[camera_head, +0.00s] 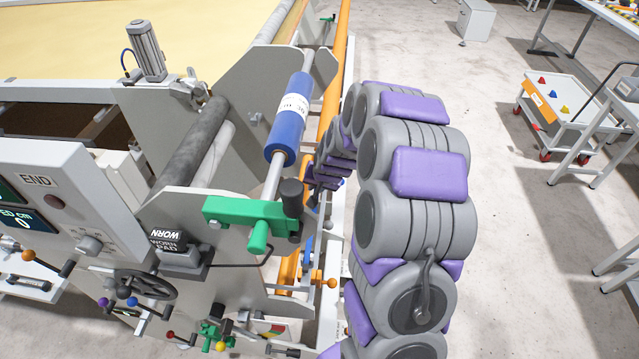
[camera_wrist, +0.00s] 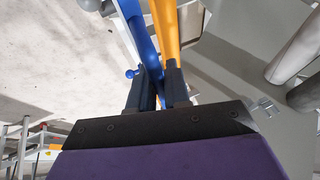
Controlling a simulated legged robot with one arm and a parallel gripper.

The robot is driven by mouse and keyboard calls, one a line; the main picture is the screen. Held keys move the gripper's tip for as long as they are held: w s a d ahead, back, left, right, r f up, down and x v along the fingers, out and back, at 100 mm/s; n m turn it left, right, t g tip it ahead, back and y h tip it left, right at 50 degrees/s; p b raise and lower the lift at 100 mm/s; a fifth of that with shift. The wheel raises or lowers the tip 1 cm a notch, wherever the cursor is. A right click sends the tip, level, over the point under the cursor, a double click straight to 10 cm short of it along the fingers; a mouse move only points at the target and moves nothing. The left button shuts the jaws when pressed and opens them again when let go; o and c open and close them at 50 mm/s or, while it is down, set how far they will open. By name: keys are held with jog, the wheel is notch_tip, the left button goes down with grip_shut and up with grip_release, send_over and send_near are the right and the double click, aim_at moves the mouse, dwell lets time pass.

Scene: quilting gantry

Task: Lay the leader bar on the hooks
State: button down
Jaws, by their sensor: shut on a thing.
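The leader bar appears to be the long orange tube (camera_head: 338,75) along the right side of the gantry; its middle is hidden behind my arm. A blue curved piece (camera_wrist: 142,32), seemingly a hook, lies right beside the bar at the left finger. I cannot tell whether bar and hook touch. A blue part (camera_head: 306,246) also shows low beside the bar in the head view.
A blue roll (camera_head: 288,120) on a rod and a green clamp (camera_head: 240,212) stand left of the bar. A grey end plate (camera_head: 200,260) and a handwheel (camera_head: 145,285) are further left. A white cart (camera_head: 560,115) stands at right; open floor (camera_head: 510,230) lies between.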

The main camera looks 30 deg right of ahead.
jog(key=shift+d+f, duration=0.1)
jog(key=shift+d, duration=0.05)
jog(key=c, duration=1.3)
grip_release()
jog(key=shift+d, duration=0.2)
jog(key=shift+o, duration=1.4)
jog(key=shift+a, duration=0.1)
jog(key=shift+d, duration=0.3)
jog(key=p+v, duration=0.3)
jog(key=v, duration=1.4)
jog(key=shift+p, duration=0.3)
jog(key=shift+w, duration=0.15)
